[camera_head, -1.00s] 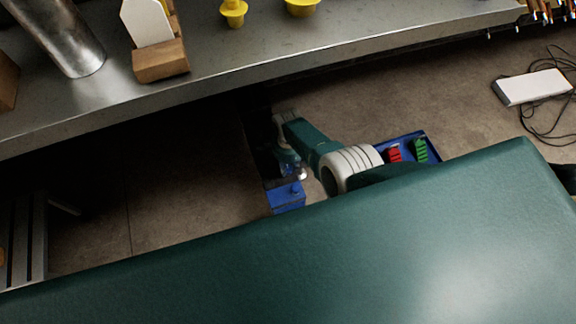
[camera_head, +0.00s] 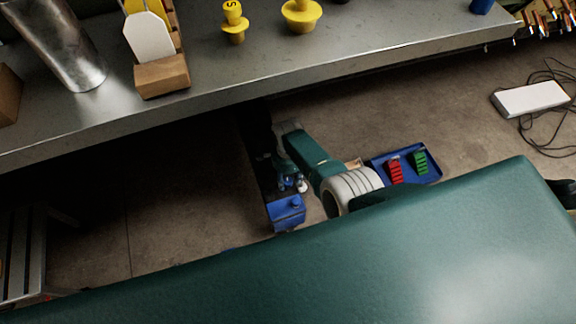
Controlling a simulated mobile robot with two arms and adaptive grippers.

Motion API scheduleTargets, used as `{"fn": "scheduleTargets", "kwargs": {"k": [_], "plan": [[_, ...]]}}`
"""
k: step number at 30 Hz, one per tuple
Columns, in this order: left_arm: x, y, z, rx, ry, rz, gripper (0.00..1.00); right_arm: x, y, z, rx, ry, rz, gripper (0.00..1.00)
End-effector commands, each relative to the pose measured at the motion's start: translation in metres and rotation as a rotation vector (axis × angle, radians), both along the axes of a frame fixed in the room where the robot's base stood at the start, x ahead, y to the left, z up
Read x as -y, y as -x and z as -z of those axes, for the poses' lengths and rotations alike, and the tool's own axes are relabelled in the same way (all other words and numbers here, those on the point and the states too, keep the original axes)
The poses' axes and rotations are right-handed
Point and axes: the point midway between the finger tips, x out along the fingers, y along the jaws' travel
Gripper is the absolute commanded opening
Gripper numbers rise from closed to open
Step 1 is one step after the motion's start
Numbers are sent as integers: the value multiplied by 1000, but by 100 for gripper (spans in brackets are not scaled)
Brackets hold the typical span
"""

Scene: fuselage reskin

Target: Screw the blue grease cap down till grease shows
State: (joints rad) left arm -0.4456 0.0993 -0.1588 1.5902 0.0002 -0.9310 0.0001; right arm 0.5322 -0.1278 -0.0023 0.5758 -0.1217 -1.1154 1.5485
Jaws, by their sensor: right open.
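A small blue cylinder (camera_head: 481,6) stands on the metal bench at the far right, cut off by the top edge of the picture. I cannot tell whether it is the blue grease cap, and no grease shows. My right gripper (camera_head: 290,183) is small and dark, low beside the bench, at the end of my teal and white arm. It is open, and I see nothing held in it. It is well away from the blue cylinder. My left gripper is not in view.
The metal bench (camera_head: 220,85) bears a metal cylinder (camera_head: 62,45), a wooden holder (camera_head: 162,76) and yellow plugs (camera_head: 301,14). On the floor are a blue tray (camera_head: 432,175) with red and green pieces, and a white box (camera_head: 530,99) with black cables. A slatted stand (camera_head: 22,250) is at left.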

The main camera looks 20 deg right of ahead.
Motion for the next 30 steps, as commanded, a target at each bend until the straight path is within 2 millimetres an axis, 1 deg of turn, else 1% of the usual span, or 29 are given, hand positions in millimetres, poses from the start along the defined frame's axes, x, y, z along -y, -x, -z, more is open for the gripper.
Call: {"fn": "scheduleTargets", "kwargs": {"k": [5, 18, 21, 24, 30], "plan": [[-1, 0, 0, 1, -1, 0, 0, 0, 1, -20, 4, -2, 1, 45], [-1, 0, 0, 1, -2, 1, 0, 0, 1, -89, 1, -1, 1, 45], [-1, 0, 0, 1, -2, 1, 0, 0, 1, -99, 0, -2, 1, 45], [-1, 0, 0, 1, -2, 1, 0, 0, 2, -104, -1, -2, 1, 45], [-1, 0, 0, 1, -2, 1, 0, 0, 2, -106, -2, -2, 1, 45]]}}
